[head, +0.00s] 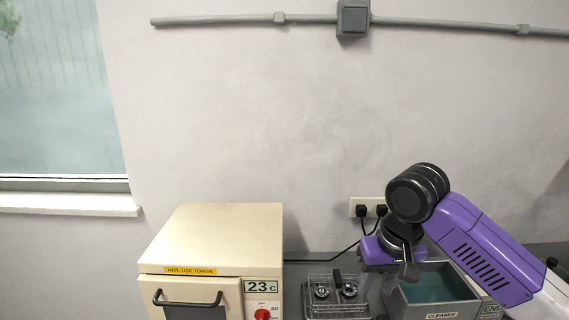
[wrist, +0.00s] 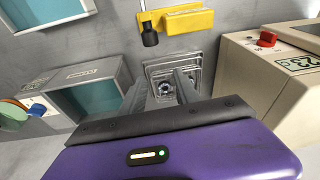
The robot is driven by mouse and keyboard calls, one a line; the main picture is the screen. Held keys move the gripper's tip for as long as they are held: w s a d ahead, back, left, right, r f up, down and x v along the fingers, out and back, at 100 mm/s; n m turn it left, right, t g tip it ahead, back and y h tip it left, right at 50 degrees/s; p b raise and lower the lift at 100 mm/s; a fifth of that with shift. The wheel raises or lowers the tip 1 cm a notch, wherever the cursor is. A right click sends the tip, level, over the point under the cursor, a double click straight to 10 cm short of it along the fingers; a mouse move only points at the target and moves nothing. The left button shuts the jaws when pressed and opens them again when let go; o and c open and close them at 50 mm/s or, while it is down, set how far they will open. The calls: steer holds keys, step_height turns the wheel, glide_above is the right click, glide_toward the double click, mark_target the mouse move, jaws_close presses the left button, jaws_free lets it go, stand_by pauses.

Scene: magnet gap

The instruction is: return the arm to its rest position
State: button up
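My gripper (head: 388,272) hangs from my purple arm at the right of the head view, in front of the wall and near the cleaner tank's left side. In the wrist view, the two grey fingers of my gripper (wrist: 161,82) stand apart with a gap between them. They look open, and I see nothing held. Through the gap a wire basket (wrist: 158,70) with a round metal part shows beyond the fingers. The arm's forearm slants down to the right in the head view and covers part of the tank area.
A beige oven (head: 215,235) marked "HOT, USE TONGS" stands left of the wire basket (head: 318,303). A cleaner tank (head: 440,308) with teal liquid is below my arm. The wrist view shows a yellow block (wrist: 188,22) beside a black cylinder (wrist: 149,36).

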steer(key=w+a+r+n+t+y, duration=0.1)
steer(key=w+a+r+t+y, duration=0.2)
steer(key=a+r+t+y, duration=0.25)
steer(key=w+a+r+t+y, duration=0.25)
steer(key=a+r+t, duration=0.25)
steer(key=a+t, duration=0.25)
steer(key=s+d+f+m+t+h, duration=0.2)
steer(key=s+d+f+h, duration=0.15)
steer(key=s, duration=0.35)
steer(key=s+d+f+m+t+h, duration=0.1)
steer(key=s+d+f+m+h, duration=0.2)
steer(key=s, duration=0.5)
steer(key=s+d+f+m+t+h, duration=0.1)
steer(key=s+d+f+t+h, duration=0.2)
steer(key=s, duration=0.4)
steer(key=s+d+f+n+g, duration=0.2)
steer(key=s+f, duration=0.3)
steer(key=s, duration=0.9)
steer(key=s+d+f+n+g, duration=0.2)
steer(key=s+f+g, duration=0.2)
steer(key=s, duration=0.9)
steer(key=shift+s+d+f+g+y, duration=0.35)
steer(key=shift+d+f+y, duration=0.1)
steer(key=shift+f, duration=0.1)
